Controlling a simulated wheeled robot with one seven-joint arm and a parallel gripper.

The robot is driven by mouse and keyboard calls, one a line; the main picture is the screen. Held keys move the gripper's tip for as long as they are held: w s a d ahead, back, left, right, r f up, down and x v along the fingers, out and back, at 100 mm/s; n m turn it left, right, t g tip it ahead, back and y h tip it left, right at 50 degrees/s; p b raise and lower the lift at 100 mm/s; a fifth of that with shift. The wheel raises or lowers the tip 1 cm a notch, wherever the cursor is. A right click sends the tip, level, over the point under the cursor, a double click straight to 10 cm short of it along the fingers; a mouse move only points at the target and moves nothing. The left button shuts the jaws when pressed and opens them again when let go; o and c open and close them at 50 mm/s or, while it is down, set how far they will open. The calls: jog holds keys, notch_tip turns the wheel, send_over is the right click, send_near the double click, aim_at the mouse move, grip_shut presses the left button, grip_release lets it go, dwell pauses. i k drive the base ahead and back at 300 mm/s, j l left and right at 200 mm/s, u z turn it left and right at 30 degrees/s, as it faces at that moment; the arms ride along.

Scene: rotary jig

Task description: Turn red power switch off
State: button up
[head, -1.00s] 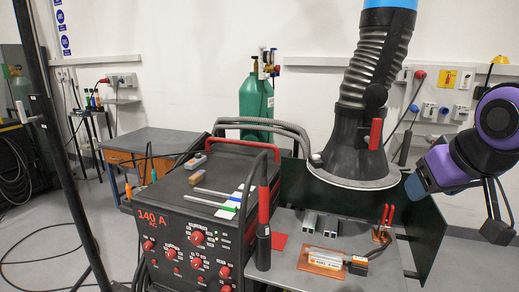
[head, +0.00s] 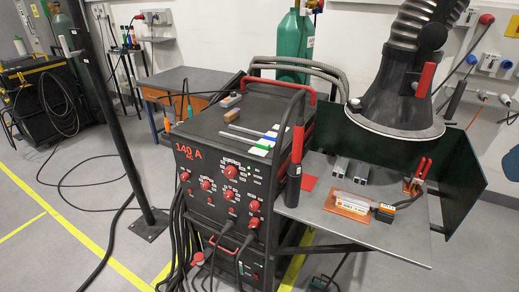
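The black welding machine (head: 225,128), marked "140 A AC", stands left of the work table. Its front panel has several red knobs (head: 207,184) with white marks and small lit lamps. Lower on the front, a small red part (head: 256,277) sits on the bottom panel, and a round red piece (head: 197,258) shows near the cables. I cannot tell for sure which of these is the red power switch, nor its position. My gripper is not in view; only a dark piece, perhaps of my arm, shows at the right edge.
A metal work table (head: 340,228) with a torch and small metal parts adjoins the machine at right, under a fume hood (head: 398,95). A black post (head: 115,130) stands on the floor at left. Cables hang before the machine and cross the floor.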

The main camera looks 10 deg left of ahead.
aim_at(255, 222)
jog(key=j+u, duration=0.45)
jog(key=u, duration=0.25)
jog(key=j+u, duration=0.35)
jog(key=l, duration=0.1)
